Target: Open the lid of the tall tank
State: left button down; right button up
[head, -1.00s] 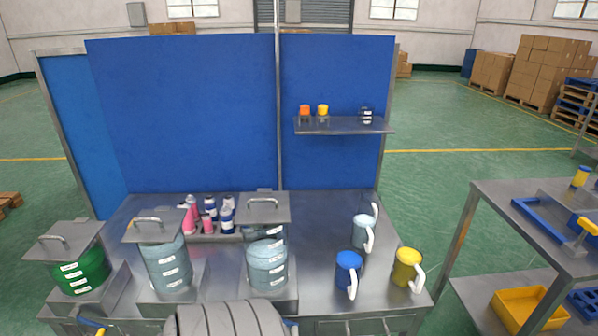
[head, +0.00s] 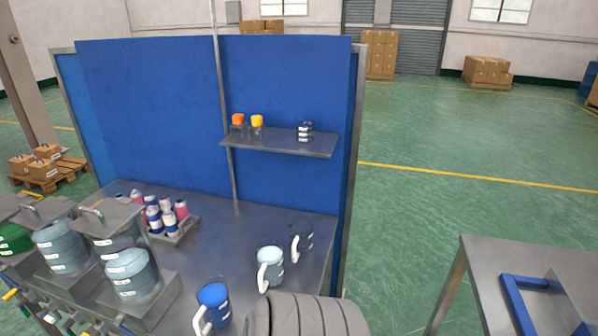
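Three tanks stand in a row at the left of the bench, each under a flat grey square lid with a handle. The rightmost tank (head: 130,272) looks tallest. It holds pale blue contents below a clear upper part, and its lid (head: 112,219) sits on top, apparently closed. The middle tank (head: 60,248) also has pale blue contents, and its lid (head: 38,211) is on. The green tank (head: 12,240) is cut off by the left edge. Neither of my grippers shows in the head view.
A tray (head: 186,236) of small bottles stands behind the tanks. A blue mug (head: 214,304), a pale blue mug (head: 270,262) and a clear mug (head: 303,236) stand to the right. A shelf (head: 285,143) hangs on the blue panel. A side table (head: 500,258) stands at right, with open floor between.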

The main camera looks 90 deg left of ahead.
aim_at(102, 222)
jog(key=u, duration=0.05)
jog(key=i, duration=0.4)
jog(key=u, duration=3.35)
